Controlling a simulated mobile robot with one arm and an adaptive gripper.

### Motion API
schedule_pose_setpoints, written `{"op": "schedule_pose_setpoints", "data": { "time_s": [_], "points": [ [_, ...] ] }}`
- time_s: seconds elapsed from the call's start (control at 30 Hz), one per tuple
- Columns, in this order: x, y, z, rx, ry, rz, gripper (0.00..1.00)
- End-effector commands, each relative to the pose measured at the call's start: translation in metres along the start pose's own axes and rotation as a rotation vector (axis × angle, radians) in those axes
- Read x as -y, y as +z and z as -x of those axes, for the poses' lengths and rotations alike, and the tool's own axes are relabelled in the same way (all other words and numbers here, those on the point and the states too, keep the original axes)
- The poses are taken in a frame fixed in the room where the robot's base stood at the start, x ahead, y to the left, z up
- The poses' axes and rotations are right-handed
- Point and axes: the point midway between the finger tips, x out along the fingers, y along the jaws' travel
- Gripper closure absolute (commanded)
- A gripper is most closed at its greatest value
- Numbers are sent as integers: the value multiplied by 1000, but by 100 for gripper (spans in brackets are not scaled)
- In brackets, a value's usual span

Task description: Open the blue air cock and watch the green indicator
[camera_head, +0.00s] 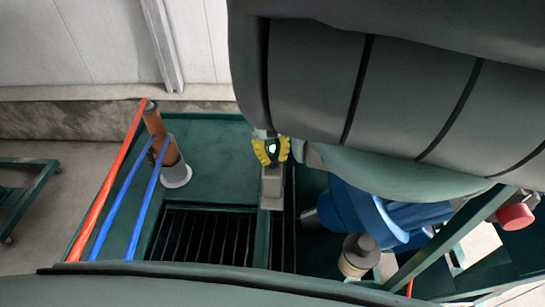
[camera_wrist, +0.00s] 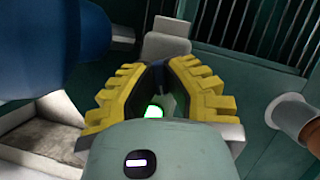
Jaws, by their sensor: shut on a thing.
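My gripper (camera_head: 270,152) has yellow ribbed fingers and points down at the top of a grey upright fitting (camera_head: 271,188) on the green machine. In the wrist view the fingertips (camera_wrist: 158,68) come together in front of this fitting (camera_wrist: 167,38). The green indicator (camera_head: 271,147) is lit bright green between the fingers; it also shows in the wrist view (camera_wrist: 154,112). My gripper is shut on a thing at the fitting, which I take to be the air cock. No blue of the cock's handle shows; the fingers hide it.
A large blue motor (camera_head: 365,212) stands right of the fitting. A dark grate (camera_head: 203,236) lies left of it. An orange-brown cylinder (camera_head: 163,140) with a white collar, an orange hose (camera_head: 107,180) and blue hoses (camera_head: 124,196) are at the left. A red knob (camera_head: 515,217) is far right.

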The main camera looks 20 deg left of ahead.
Motion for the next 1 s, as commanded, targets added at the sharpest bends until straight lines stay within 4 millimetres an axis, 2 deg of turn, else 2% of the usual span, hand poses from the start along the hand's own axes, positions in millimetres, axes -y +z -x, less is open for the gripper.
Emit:
{"op": "schedule_pose_setpoints", "data": {
  "time_s": [0.2,0.5,1.0],
  "points": [
    [-2,-1,0,-5,-64,-160,100],
    [-2,-1,0,-4,-121,-297,100],
    [-1,-1,-1,-5,-140,-342,100]
  ]
}}
